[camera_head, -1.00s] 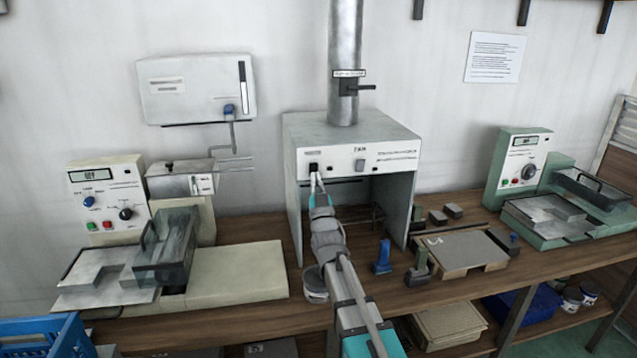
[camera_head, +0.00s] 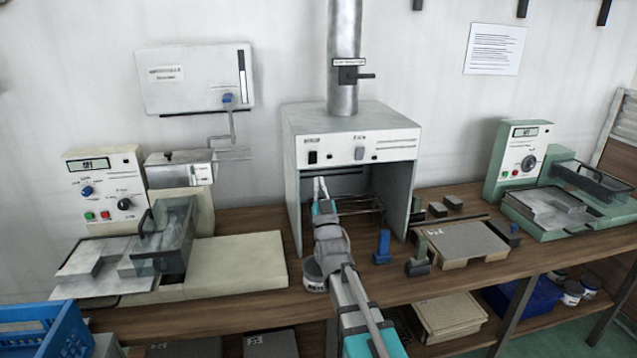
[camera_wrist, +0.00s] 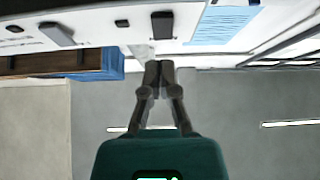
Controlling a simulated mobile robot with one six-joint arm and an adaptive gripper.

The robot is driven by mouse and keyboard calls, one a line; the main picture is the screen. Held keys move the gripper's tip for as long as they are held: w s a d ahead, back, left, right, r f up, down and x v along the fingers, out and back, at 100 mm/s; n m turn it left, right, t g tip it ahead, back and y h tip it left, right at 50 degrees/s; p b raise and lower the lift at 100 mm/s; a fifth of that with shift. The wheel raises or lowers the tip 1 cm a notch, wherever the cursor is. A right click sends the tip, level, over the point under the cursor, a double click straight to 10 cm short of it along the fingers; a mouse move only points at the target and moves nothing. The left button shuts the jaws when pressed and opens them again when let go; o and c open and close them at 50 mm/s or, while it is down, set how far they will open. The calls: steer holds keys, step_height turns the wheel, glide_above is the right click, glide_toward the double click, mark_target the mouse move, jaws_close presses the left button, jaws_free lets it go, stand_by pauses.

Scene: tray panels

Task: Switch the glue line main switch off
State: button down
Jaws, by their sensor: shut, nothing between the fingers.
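A black rocker switch (camera_head: 313,157) sits at the left of the white front panel of the grey hood (camera_head: 350,120). A grey switch (camera_head: 359,153) sits to its right. The lettering is too small to read surely, and I cannot tell which way the black rocker is tipped. My gripper (camera_head: 320,184) is shut and empty, just below the panel at the hood's opening, apart from the black switch. In the wrist view my fingertips (camera_wrist: 158,66) are together, with a pale panel carrying a dark switch (camera_wrist: 162,25) and a grey one (camera_wrist: 57,35) beyond them.
A cream machine (camera_head: 105,185) with buttons and a knob stands at the left, a green one (camera_head: 520,160) at the right. A blue block (camera_head: 383,247) and a flat board (camera_head: 468,244) lie on the bench right of my arm. A valve lever (camera_head: 365,76) is on the duct.

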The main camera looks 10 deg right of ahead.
steer(key=s+f+b, duration=0.4)
steer(key=f+b, duration=0.2)
steer(key=shift+s+f, duration=0.2)
steer(key=shift+s+d, duration=0.1)
steer(key=shift+s, duration=0.05)
stand_by(0.5)
